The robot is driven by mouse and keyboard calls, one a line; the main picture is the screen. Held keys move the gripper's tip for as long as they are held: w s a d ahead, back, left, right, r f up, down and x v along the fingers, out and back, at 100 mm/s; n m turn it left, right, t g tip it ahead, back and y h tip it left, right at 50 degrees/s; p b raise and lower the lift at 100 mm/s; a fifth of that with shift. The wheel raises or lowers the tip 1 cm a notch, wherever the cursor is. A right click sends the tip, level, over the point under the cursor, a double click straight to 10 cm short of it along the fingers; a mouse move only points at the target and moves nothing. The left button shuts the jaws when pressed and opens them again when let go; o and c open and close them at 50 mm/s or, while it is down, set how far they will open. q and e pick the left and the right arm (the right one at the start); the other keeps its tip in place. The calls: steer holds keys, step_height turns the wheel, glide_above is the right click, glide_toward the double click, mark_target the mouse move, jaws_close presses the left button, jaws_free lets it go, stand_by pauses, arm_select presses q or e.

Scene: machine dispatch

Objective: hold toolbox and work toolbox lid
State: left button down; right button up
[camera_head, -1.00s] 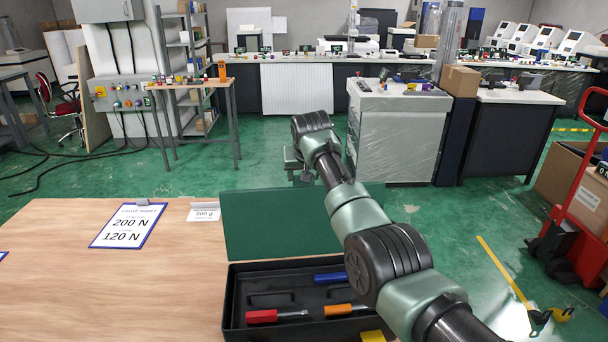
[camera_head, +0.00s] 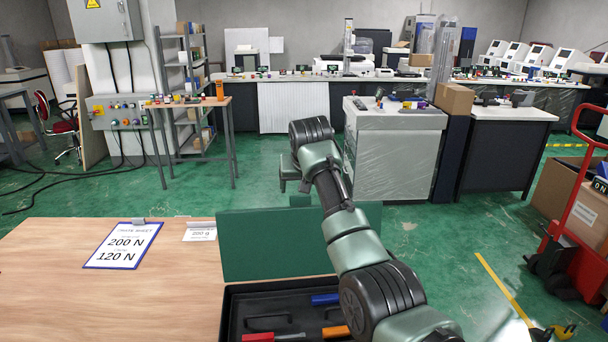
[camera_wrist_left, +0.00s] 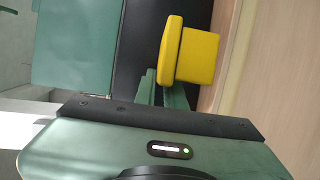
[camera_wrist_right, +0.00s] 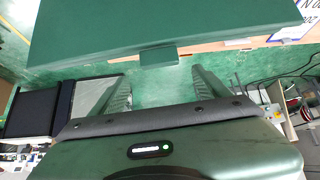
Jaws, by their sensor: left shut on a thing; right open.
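The black toolbox (camera_head: 232,313) stands at the table's front right with its green lid (camera_head: 265,245) raised. Red, blue and orange-handled tools show inside. In the left wrist view my left gripper (camera_wrist_left: 162,92) is shut on a yellow grip (camera_wrist_left: 200,56) at the toolbox; the fingertips are partly hidden by it. My left gripper is outside the head view. My right arm reaches past the lid, its hand (camera_head: 290,172) beyond it. In the right wrist view my right gripper (camera_wrist_right: 160,82) is open and empty, its fingers either side of a small tab (camera_wrist_right: 160,55) on the lid's edge (camera_wrist_right: 90,38).
A clipboard sheet (camera_head: 124,245) and a small card (camera_head: 200,231) lie on the wooden table (camera_head: 90,310), left of the toolbox. A red hand truck (camera_head: 575,225) with boxes stands at the right.

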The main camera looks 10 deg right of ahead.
arm_select(q)
steer(key=shift+s+f, duration=0.1)
steer(key=shift+f, duration=0.1)
arm_select(e)
steer(key=v, duration=0.7)
arm_select(q)
steer(key=c, duration=1.4)
jaws_free()
steer(key=shift+r, duration=0.15)
